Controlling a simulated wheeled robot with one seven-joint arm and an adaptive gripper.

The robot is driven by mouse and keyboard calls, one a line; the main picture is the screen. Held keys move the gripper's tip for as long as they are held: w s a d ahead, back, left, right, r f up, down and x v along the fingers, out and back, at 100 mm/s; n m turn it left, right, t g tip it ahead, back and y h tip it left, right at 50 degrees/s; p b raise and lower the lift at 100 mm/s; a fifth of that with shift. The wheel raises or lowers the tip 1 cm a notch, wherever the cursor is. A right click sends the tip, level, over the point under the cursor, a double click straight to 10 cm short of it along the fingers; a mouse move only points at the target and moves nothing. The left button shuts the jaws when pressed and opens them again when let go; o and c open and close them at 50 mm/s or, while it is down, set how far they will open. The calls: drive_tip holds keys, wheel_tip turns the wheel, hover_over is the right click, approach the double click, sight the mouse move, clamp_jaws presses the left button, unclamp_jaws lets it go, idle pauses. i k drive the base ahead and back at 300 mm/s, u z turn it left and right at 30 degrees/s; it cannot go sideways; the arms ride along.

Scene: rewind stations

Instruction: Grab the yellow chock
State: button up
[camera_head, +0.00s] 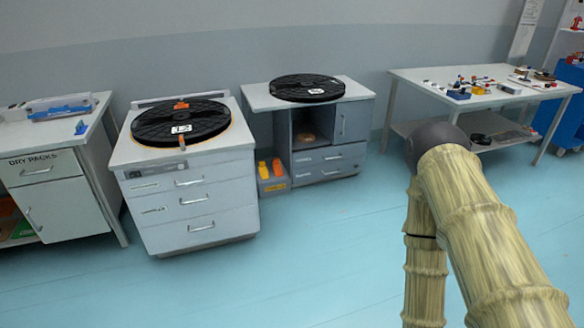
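Two wedge-like pieces stand in a small grey bin (274,185) on the floor, between the two reel cabinets. The left piece is yellow (263,169) and looks like the yellow chock. The right piece is more orange (277,167). Their lower parts are hidden by the bin's front. My arm shows at the right, with pale, bamboo-like links and a dark joint. My gripper is not in view.
A white drawer cabinet (190,203) bears a large black reel (160,123) with orange pieces at its rim. Another grey cabinet (332,163) bears a second reel (307,86). A cluttered table (415,76) stands right. The blue floor (300,260) in front is clear.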

sight(264, 173)
drive_tip(key=z, duration=0.5)
drive_tip(key=i, duration=1.9)
drive_tip(key=u, duration=0.45)
drive_tip(key=i, duration=1.25)
drive_tip(key=u, duration=1.45)
drive_tip(key=i, duration=0.55)
drive_tip(key=u, duration=0.35)
